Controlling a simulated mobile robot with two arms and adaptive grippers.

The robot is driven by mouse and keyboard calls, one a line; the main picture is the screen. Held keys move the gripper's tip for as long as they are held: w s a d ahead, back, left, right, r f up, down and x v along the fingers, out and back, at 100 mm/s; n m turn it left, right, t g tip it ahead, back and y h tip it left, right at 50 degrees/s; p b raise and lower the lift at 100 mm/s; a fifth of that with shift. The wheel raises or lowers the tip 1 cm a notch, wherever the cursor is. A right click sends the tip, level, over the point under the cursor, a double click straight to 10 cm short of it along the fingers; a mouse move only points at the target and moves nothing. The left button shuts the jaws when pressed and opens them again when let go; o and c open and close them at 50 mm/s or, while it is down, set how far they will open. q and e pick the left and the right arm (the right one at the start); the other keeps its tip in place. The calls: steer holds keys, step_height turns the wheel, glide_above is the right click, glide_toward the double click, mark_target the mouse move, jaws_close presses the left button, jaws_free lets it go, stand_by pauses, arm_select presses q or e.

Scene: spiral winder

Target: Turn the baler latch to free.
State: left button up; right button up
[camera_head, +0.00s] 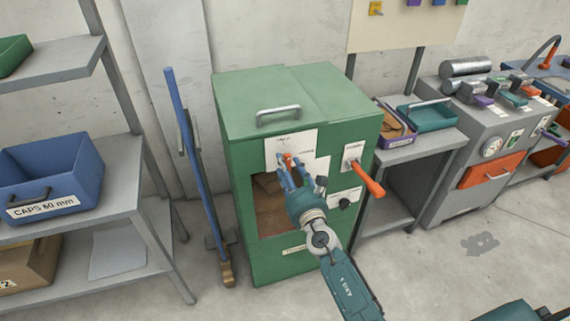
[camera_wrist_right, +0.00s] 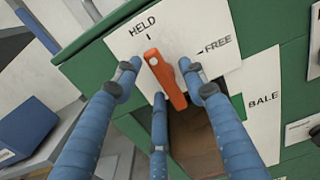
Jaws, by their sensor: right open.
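The green baler (camera_head: 305,105) stands against the wall with a white label plate on its front. The orange baler latch (camera_head: 288,160) sits on that plate. In the right wrist view the latch (camera_wrist_right: 167,82) has its upper end near the HELD mark (camera_wrist_right: 143,27), and FREE (camera_wrist_right: 217,44) is printed to its right. My right gripper (camera_head: 289,172) is open, with its blue fingers spread around the latch in front of the plate. The right wrist view shows the fingers (camera_wrist_right: 160,88) at its left, right and below; contact cannot be told. My left gripper is out of view.
A second orange handle (camera_head: 365,178) sticks out of the baler's right side, with a black knob (camera_head: 343,202) below. A blue-handled broom (camera_head: 187,150) stands left of the baler. A grey shelf (camera_head: 100,215) with bins is further left, a side table (camera_head: 425,148) right.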

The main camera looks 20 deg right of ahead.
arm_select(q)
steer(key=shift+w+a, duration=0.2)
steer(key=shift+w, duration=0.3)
arm_select(e)
steer(key=shift+w, duration=0.75)
jaws_close()
